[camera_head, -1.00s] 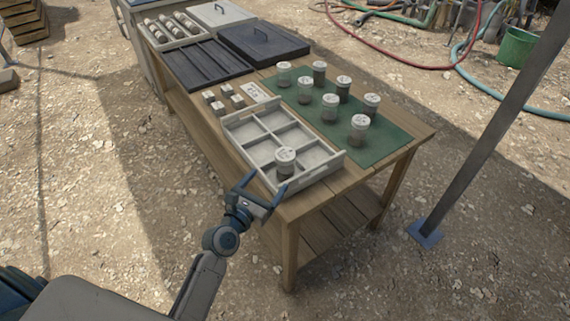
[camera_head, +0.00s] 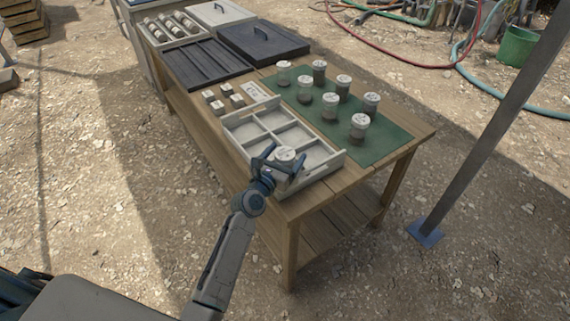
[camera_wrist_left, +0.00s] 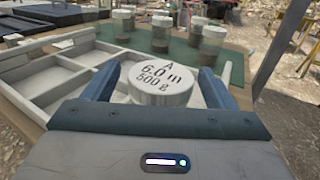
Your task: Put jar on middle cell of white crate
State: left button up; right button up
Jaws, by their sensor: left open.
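A jar (camera_head: 285,154) with a white lid stands in the near cell of the white crate (camera_head: 330,170). Its lid, marked "A 6.0 m 500 g", shows large in the left wrist view (camera_wrist_left: 160,80). My left gripper (camera_head: 284,157) is open, with one finger on each side of the jar. Whether the fingers touch it cannot be told. The gripper hides much of the jar's body. The crate's other cells look empty; its dividers also show in the left wrist view (camera_wrist_left: 62,90). My right gripper does not show.
Several similar jars (camera_head: 330,106) stand on a green mat (camera_head: 386,140) right of the crate. Small blocks (camera_head: 218,107) and a white card (camera_head: 255,91) lie behind it. Dark trays (camera_head: 208,65) are farther back. A slanted metal post (camera_head: 480,150) stands right of the table.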

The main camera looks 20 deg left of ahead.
pick_arm(q)
jog(key=c, duration=1.6)
jog(key=shift+o, duration=0.2)
jog(key=shift+r, duration=0.1)
jog(key=shift+r, duration=0.15)
